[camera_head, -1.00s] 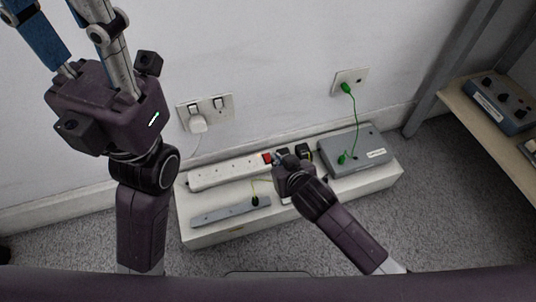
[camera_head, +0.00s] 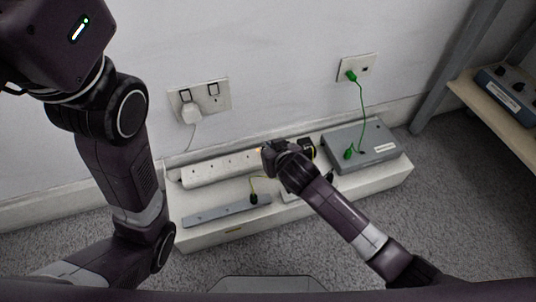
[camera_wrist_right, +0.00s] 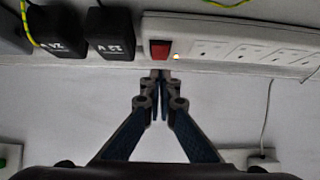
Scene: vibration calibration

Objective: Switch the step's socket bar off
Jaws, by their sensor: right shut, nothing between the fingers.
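The white socket bar (camera_head: 215,170) lies along the back of the white step, against the wall. In the right wrist view the bar (camera_wrist_right: 235,38) runs along the top, with a red rocker switch (camera_wrist_right: 159,49) and a lit amber lamp (camera_wrist_right: 176,57) beside it. My right gripper (camera_wrist_right: 160,75) is shut and empty, its fingertips just below the switch in that view; I cannot tell whether they touch it. In the head view my right gripper (camera_head: 268,155) hides the switch and that end of the bar. My left gripper is outside the head view; only its arm shows.
The white step (camera_head: 225,228) also carries a grey strip (camera_head: 228,211) and a grey box (camera_head: 372,150) with a green cable. Black adapters (camera_wrist_right: 110,38) sit beside the switch. A wall socket (camera_head: 215,98) holds a white plug. A wooden shelf (camera_head: 487,98) stands at right.

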